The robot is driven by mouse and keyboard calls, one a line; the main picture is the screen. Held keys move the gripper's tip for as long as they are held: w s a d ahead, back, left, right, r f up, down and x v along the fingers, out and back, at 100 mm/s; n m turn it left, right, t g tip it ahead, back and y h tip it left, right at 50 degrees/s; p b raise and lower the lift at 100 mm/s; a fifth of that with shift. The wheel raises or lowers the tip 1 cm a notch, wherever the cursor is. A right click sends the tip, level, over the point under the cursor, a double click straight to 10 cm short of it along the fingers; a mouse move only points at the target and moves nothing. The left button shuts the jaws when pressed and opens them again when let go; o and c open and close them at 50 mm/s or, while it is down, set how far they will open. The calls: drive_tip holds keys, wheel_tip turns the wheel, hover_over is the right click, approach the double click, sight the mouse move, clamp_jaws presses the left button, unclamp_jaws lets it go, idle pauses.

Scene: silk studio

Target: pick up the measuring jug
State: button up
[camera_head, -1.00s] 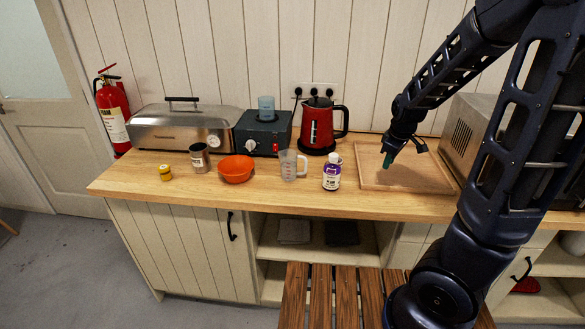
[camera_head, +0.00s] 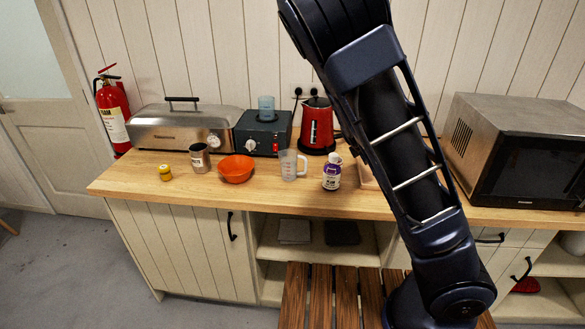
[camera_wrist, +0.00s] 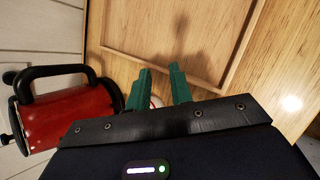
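The measuring jug (camera_head: 292,165) is clear with red markings. It stands upright on the wooden counter (camera_head: 130,184) in the head view, its handle toward the right. It stands between the orange bowl (camera_head: 237,169) and the white and purple bottle (camera_head: 331,174). In the wrist view, my gripper (camera_wrist: 158,88) shows two green fingers set apart, with a gap between them. A small pale and reddish thing shows behind the gap; I cannot tell what it is. The jug cannot be made out in the wrist view. My gripper is out of sight in the head view.
The red kettle (camera_head: 318,128) stands behind the jug and shows at left in the wrist view (camera_wrist: 66,110). A wooden board (camera_wrist: 160,50) lies near the fingers. A steel cup (camera_head: 200,158), yellow jar (camera_head: 165,173), dark machine (camera_head: 263,134) and microwave (camera_head: 515,150) share the counter.

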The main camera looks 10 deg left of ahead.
drive_tip(key=a+r+n+t, duration=0.3)
drive_tip(key=a+r+n, duration=0.1)
drive_tip(key=a+r, duration=0.1)
wheel_tip(320, 180, up, 19)
drive_tip(key=n+t+y, duration=0.5)
drive_tip(key=n+t, duration=0.2)
drive_tip(key=n, duration=0.3)
hover_over(305, 168)
drive_tip(key=s, duration=0.5)
drive_tip(key=f, duration=2.9)
drive_tip(key=shift+d+f, duration=0.15)
drive_tip(key=shift+d, duration=0.15)
drive_tip(key=shift+w+f, duration=0.15)
drive_tip(key=shift+w, duration=0.2)
drive_tip(key=shift+w+a, duration=0.15)
drive_tip(key=shift+w, duration=1.6)
drive_tip(key=shift+w+a, duration=0.15)
drive_tip(key=shift+w, duration=1.55)
clamp_jaws()
